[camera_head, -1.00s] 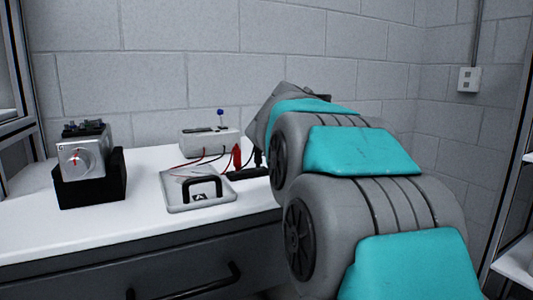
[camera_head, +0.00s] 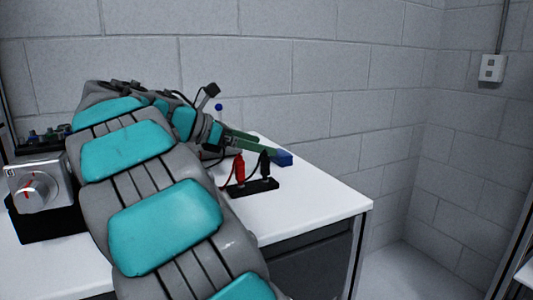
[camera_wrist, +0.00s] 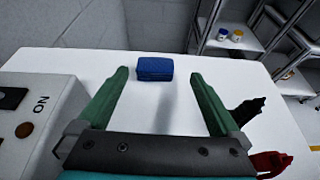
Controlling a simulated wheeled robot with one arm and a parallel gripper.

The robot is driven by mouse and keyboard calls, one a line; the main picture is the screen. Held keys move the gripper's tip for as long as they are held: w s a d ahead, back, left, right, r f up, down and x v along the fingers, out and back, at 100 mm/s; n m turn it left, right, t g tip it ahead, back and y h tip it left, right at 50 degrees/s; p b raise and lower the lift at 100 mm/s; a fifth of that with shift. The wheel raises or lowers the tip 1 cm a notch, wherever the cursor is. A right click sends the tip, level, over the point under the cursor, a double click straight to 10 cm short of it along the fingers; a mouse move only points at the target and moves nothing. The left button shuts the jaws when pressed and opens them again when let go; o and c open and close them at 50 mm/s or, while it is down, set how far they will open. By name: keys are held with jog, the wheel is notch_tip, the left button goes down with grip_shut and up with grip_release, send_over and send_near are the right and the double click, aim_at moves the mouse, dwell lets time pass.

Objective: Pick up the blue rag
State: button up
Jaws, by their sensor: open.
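The blue rag (camera_wrist: 155,69) is a small folded block lying on the white table in the wrist view, just beyond and between my fingertips. In the head view the rag (camera_head: 284,159) shows at the table's right part, by the tips of my green fingers. My gripper (camera_wrist: 163,82) is open, with a finger on each side and nothing between them. In the head view my gripper (camera_head: 262,145) reaches toward the rag from the left. The rag appears apart from both fingers.
A red clip (camera_head: 239,169) and a black clip (camera_head: 264,165) stand on a black base (camera_head: 252,187) in front of the rag. A grey box (camera_wrist: 38,125) is at the left in the wrist view. A device with a knob (camera_head: 36,187) stands at the left. Bare white table (camera_head: 318,200) lies to the right.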

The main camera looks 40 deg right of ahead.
aim_at(281, 152)
jog(key=shift+w+a+f, duration=0.1)
jog(key=shift+w+a, duration=0.15)
jog(key=shift+w, duration=0.1)
jog(key=shift+x, duration=1.35)
jog(key=b+x, duration=0.1)
jog(key=x, duration=0.1)
jog(key=b+x, duration=0.2)
jog(key=shift+w+f, duration=0.1)
jog(key=shift+f, duration=0.15)
jog(key=shift+d+r+b, duration=0.1)
jog(key=shift+d+b, duration=0.2)
jog(key=shift+d, duration=0.05)
jog(key=c, duration=1.2)
